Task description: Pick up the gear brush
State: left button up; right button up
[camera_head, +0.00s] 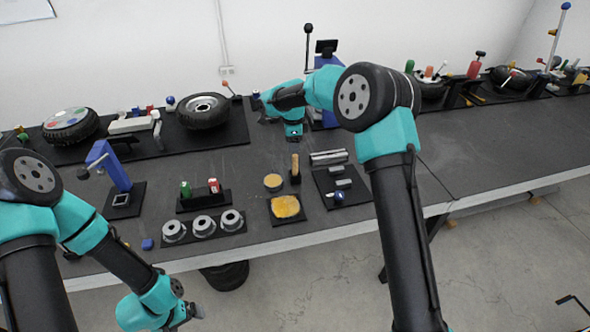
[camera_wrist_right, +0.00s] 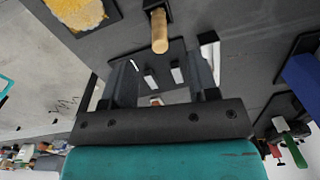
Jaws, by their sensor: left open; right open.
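What looks like the gear brush (camera_head: 295,165) stands upright in a small black holder (camera_head: 294,179) in the head view, with its wooden handle upward. The same wooden handle (camera_wrist_right: 159,32) shows at the top of the right wrist view; any bristles are hidden. My right gripper (camera_head: 293,136) is open and empty, behind the brush in the head view and apart from it. Its two fingers (camera_wrist_right: 163,78) show in the right wrist view. My left gripper (camera_head: 194,312) hangs in front of the table edge at the lower left, away from the brush, with nothing visible in it.
A tray with yellow paste (camera_head: 286,207) and a round yellow tin (camera_head: 273,182) lie near the brush. A black tray with grey metal blocks (camera_head: 340,184) is to its right.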

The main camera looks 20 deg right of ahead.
aim_at(295, 162)
notch_tip(295, 162, down, 4)
jog(key=shift+w+f, duration=0.1)
dwell(0.4)
jog(key=shift+d+f, duration=0.15)
jog(key=shift+f, duration=1.15)
jog(key=shift+d+f, duration=0.15)
jog(key=shift+f, duration=1.15)
grip_shut()
jog(key=shift+r, duration=0.15)
